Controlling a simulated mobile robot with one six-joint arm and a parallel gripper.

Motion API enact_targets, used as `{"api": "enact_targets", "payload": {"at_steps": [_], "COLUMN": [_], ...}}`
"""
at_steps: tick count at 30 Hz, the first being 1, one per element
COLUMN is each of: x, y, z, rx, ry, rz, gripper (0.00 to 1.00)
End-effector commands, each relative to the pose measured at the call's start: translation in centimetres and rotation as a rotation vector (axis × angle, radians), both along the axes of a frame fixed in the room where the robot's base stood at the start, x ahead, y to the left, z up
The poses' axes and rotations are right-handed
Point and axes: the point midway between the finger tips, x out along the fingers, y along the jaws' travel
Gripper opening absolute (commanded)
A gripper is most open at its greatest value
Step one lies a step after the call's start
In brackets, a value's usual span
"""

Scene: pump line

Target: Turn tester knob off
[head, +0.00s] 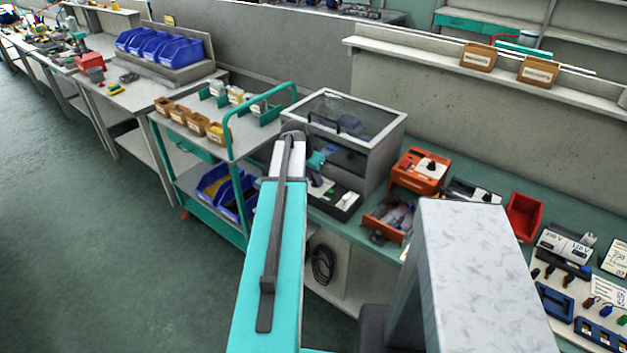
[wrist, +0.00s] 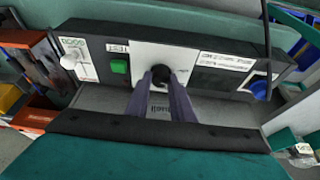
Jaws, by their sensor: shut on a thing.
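The tester's dark front panel (wrist: 205,52) spans the wrist view, with a white plate in its middle. The black round tester knob (wrist: 160,73) sits on that plate. My gripper (wrist: 161,78) is shut on the knob, one grey finger at each side. The fingertips hide parts of the knob, and its pointer setting cannot be read.
An orange box (head: 418,170) and a red bin (head: 524,216) stand right of the tester. A teal trolley (head: 225,150) stands close on its left.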

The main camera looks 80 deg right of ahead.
Motion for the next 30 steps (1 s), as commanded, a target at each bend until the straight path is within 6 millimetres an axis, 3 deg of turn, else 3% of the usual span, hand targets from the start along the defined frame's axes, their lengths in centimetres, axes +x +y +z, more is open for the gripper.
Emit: {"api": "enact_targets", "payload": {"at_steps": [16,29,30], "x": [0.13,0.23,0.23], "y": [-0.18,-0.26,-0.25], "z": [0.11,0.22,0.23], "rx": [-0.01,-0.011,-0.011], "ry": [-0.006,-0.006,-0.006], "rz": [0.265,0.304,0.304], "gripper": [0.0,0.0,0.23]}}
